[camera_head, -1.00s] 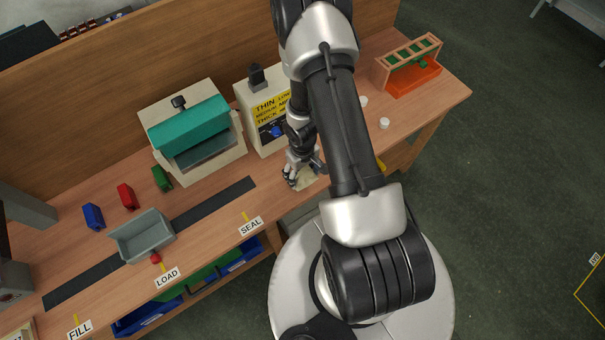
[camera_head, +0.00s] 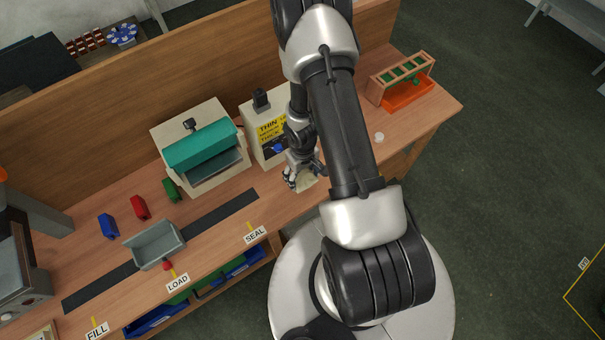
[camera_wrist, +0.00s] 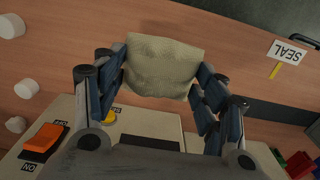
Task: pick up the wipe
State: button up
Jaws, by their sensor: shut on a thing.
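The wipe (camera_wrist: 160,62) is a pale cream-yellow cloth. In the wrist view it sits between the two fingers of my gripper (camera_wrist: 160,82), which is shut on it. In the head view, my gripper (camera_head: 298,176) points down over the front part of the bench, right of the SEAL label, and part of the wipe (camera_head: 307,184) shows beside the fingers. My arm hides some of the area around it. I cannot tell whether the wipe is clear of the bench top.
A cream machine with a yellow THIN label (camera_head: 270,128) stands just behind my gripper. A teal-lidded machine (camera_head: 203,148) is to its left. A grey tray (camera_head: 158,246) and small red, blue and green blocks lie further left. An orange-based rack (camera_head: 405,92) stands at the right.

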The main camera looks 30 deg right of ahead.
aim_at(302, 174)
notch_tip(302, 174, up, 12)
jog(key=p, duration=1)
jog(key=shift+o, duration=1.3)
jog(key=c, duration=0.3)
jog(key=shift+c, duration=0.2)
